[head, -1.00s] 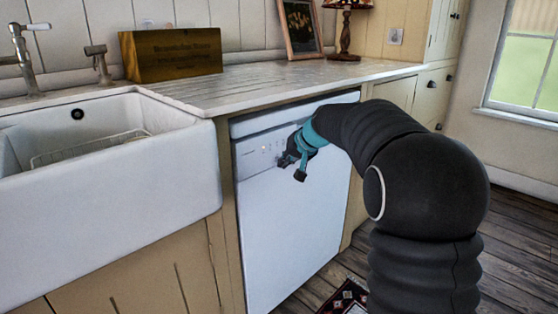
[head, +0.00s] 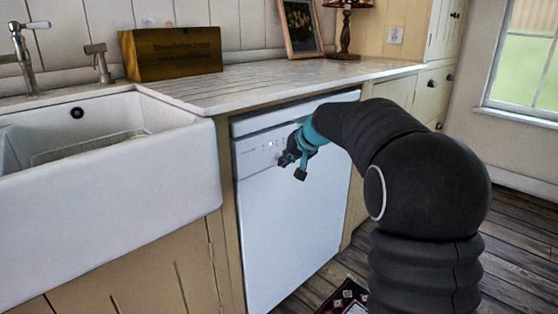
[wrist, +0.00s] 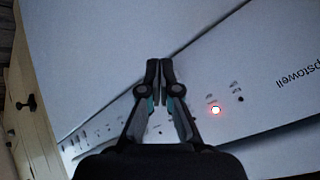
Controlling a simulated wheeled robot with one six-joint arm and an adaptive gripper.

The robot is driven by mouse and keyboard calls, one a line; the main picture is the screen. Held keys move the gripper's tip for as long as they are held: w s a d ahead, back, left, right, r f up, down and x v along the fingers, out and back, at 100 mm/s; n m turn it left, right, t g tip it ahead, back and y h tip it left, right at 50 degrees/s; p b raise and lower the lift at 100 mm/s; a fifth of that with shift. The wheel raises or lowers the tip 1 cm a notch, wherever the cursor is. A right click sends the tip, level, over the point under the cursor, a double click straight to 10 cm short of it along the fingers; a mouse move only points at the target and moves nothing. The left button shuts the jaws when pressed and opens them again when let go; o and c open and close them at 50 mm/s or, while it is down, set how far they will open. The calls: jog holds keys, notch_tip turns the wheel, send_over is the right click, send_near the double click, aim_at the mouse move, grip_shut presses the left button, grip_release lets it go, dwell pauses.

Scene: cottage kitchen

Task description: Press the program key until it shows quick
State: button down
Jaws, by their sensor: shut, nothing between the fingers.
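The white dishwasher (head: 285,220) stands under the counter, with its control panel (head: 250,157) along the top of the door. In the wrist view the panel shows brand lettering (wrist: 296,72), a lit red-white indicator (wrist: 215,110), a dark dot beside it and a row of small keys or marks (wrist: 112,130). Their labels are too small to read, so I cannot tell which is the program key. My gripper (head: 285,160) is shut and empty, with its fingertips (wrist: 159,66) together in front of the panel. I cannot tell whether they touch it.
A white sink (head: 110,190) with a tap is left of the dishwasher. The counter (head: 250,85) above holds a wooden box (head: 172,52), a picture frame (head: 302,28) and a lamp (head: 346,30). A patterned rug (head: 346,298) lies on the floor in front.

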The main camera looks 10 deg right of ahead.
jog(key=shift+s+d, duration=0.2)
jog(key=shift+s, duration=0.15)
jog(key=shift+d, duration=0.1)
jog(key=shift+s+d+b, duration=0.55)
jog(key=shift+s+b, duration=0.05)
jog(key=shift+s, duration=0.2)
jog(key=shift+s+d+b, duration=0.6)
jog(key=shift+s+b, duration=0.05)
jog(key=shift+s, duration=0.2)
jog(key=shift+s+d+b, duration=0.55)
jog(key=shift+s+b, duration=0.05)
jog(key=shift+s, duration=0.2)
